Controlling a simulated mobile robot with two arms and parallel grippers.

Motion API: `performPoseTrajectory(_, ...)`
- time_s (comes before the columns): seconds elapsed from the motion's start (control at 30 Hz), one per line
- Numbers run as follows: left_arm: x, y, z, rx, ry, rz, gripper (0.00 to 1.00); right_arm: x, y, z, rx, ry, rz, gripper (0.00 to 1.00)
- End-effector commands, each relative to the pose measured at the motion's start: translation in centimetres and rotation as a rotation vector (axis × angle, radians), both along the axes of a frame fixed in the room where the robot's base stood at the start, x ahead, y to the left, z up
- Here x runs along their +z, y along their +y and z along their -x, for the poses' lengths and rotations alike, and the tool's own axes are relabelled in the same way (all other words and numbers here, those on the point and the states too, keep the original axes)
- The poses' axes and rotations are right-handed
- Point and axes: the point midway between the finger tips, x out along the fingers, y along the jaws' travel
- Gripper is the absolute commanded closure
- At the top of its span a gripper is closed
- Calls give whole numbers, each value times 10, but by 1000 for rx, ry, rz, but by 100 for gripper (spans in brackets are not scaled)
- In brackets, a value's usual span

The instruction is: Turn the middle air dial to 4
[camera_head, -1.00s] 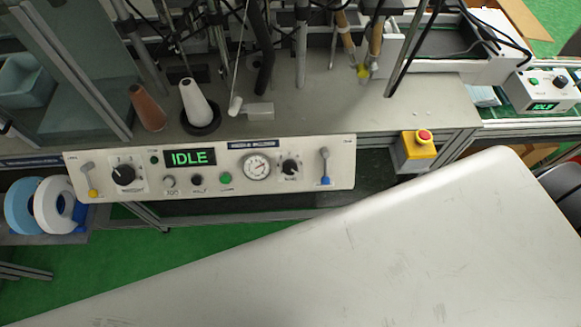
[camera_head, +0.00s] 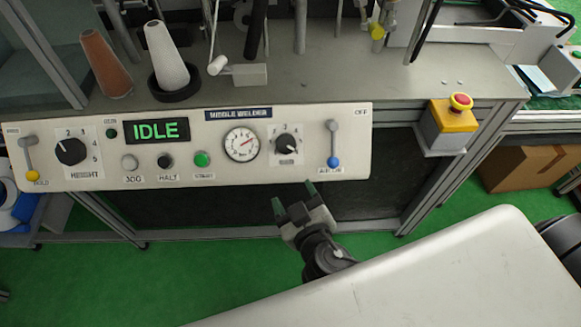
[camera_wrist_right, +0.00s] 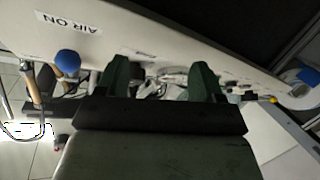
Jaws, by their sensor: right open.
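The control panel (camera_head: 330,112) is white and labelled as the middle welder. Its small black dial (camera_head: 287,144) sits right of the round gauge, with small number marks around it; I cannot read its pointer setting surely. A larger black height dial (camera_head: 71,151) is at the panel's left. My right gripper (camera_head: 294,196) is open and empty, below the panel's lower edge and apart from the small dial. In the right wrist view its two green fingers (camera_wrist_right: 160,68) stand apart, with the panel (camera_wrist_right: 108,38) beyond; the dial is not clearly seen there. My left gripper is not in view.
A lever with a blue knob (camera_head: 333,162) is just right of the dial. Start button (camera_head: 202,160) and gauge (camera_head: 241,144) are left of it. A red emergency button (camera_head: 461,101) on a yellow box stands further right. A pale surface (camera_head: 430,275) fills the lower right.

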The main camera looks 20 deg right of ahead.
Motion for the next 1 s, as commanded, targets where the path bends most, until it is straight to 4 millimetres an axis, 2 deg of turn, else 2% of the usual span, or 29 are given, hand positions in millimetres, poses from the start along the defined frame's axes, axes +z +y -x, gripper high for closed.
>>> performPoseTrajectory(0.03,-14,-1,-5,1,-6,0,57,9,1,6,-7,-63,-39,32)
performPoseTrajectory(0.1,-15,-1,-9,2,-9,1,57,32,-1,13,-23,-132,-86,32)
performPoseTrajectory(0.2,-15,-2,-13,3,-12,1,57,54,-4,21,-38,-194,-133,32)
performPoseTrajectory(0.37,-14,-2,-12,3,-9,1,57,68,-6,19,-46,-224,-156,32)
performPoseTrajectory(0.47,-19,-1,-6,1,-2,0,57,70,-6,7,-46,-225,-154,32)
performPoseTrajectory(0.8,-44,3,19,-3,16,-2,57,69,-9,-56,-45,-225,-152,32)
performPoseTrajectory(1.0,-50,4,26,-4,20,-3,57,67,-9,-78,-44,-220,-154,32)
